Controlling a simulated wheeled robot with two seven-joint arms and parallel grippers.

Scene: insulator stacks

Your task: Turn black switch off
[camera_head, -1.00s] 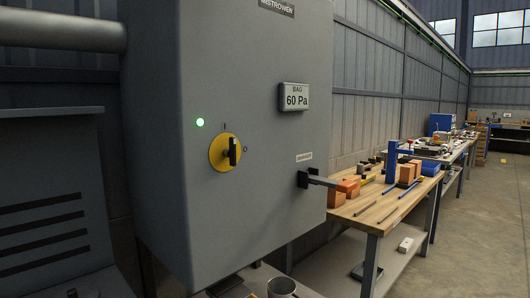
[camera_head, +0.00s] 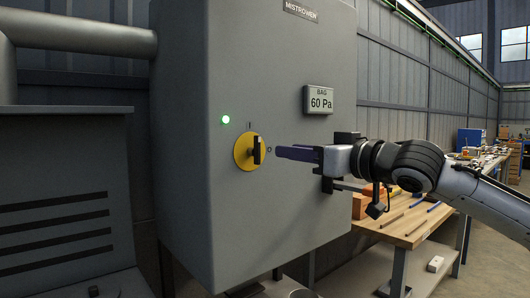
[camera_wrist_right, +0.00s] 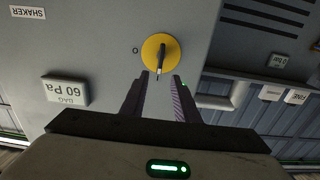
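The black switch (camera_head: 257,150) is an upright handle on a round yellow plate (camera_head: 241,152) on the front of a grey cabinet. It points up toward the "I" mark; an "O" mark is to its right. My right gripper (camera_head: 279,152) comes in from the right, its fingertips just right of the yellow plate. In the right wrist view, its two fingers (camera_wrist_right: 160,76) are apart with nothing between them, and the switch (camera_wrist_right: 162,54) is just ahead, in line with the gap. My left gripper is in no view.
A green lamp (camera_head: 225,119) is lit above the switch. A display (camera_head: 319,99) reads "60 Pa" at the upper right of the cabinet (camera_head: 300,215). A workbench (camera_head: 408,235) stands at the right.

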